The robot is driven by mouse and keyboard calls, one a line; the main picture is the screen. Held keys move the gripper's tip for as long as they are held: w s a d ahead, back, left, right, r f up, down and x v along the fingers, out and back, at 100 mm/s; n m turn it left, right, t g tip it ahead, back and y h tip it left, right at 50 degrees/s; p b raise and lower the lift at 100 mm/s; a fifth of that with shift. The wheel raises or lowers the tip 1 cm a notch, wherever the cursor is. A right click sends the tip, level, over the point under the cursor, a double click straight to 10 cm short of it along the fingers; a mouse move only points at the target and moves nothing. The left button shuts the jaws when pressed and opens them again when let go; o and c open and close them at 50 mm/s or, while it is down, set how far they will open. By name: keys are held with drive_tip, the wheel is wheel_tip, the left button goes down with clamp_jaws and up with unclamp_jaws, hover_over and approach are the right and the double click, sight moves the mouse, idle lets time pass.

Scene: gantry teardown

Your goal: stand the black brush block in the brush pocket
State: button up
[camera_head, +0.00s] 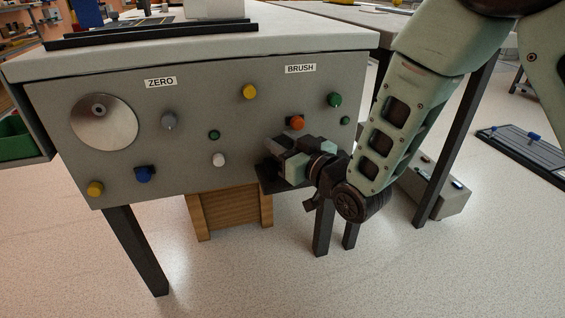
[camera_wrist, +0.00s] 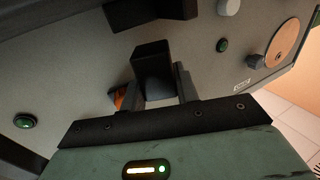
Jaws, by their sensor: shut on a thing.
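My gripper (camera_head: 288,160) is in front of the grey panel, at its lower right below the BRUSH label (camera_head: 300,69). In the wrist view my gripper (camera_wrist: 163,85) is shut on the black brush block (camera_wrist: 152,62). In the head view the block is hard to tell from the dark fingers. A dark ledge-like part, seemingly the brush pocket (camera_head: 267,183), juts from the panel's lower edge just below the gripper. It also shows in the wrist view at the top (camera_wrist: 150,12), apart from the block. Its inside is hidden.
Knobs surround the gripper: an orange one (camera_head: 297,122), a white one (camera_head: 219,159) and a green one (camera_head: 334,99). A round metal disc (camera_head: 104,121) sits at the panel's left. A wooden crate (camera_head: 231,211) stands under the table. A grey box (camera_head: 440,190) lies on the floor at right.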

drive_tip(key=shift+f+b, duration=0.75)
drive_tip(key=shift+f, duration=1.1)
drive_tip(key=shift+f, duration=0.15)
drive_tip(key=shift+f, duration=0.15)
drive_tip(key=o, duration=1)
drive_tip(key=shift+r, duration=0.25)
